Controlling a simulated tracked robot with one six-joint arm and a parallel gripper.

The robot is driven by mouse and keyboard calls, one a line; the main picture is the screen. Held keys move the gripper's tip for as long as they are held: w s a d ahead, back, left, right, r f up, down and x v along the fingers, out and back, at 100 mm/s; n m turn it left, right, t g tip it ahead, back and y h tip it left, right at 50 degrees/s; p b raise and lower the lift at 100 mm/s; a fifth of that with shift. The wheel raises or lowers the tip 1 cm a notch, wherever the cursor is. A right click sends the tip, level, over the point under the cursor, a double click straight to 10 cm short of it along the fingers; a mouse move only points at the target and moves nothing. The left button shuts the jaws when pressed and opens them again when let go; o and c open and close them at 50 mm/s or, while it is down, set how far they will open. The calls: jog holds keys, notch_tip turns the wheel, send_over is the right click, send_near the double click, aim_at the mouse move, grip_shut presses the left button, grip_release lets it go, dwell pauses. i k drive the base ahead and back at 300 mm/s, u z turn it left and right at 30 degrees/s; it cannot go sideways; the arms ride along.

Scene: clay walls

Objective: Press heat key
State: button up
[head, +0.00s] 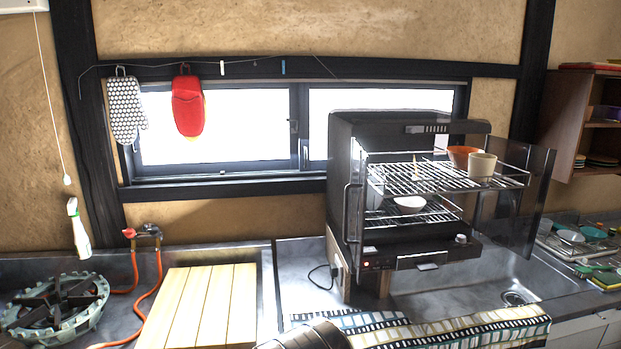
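A dark dish dryer or oven-like cabinet (345,135) stands right of centre on the counter, its front open. Its lower front strip (383,262) carries a small glowing red light or button (366,264) at the left end and a pale knob (461,238) at the right. The labels are too small to read, so I cannot tell which control is the heat key. The fingers of my gripper are not in view. A dark rounded part, probably of my arm, shows at the bottom edge, below and left of the cabinet.
Wire racks (440,177) jut out from the cabinet, holding an orange bowl (462,155), a beige cup (482,166) and a white bowl (409,204). A striped cloth (480,326) lies in front. Left are a wooden board (212,305) and a gas burner (55,308); right, a sink (490,285).

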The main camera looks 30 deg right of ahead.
aim_at(367, 250)
jog(key=z, duration=1.45)
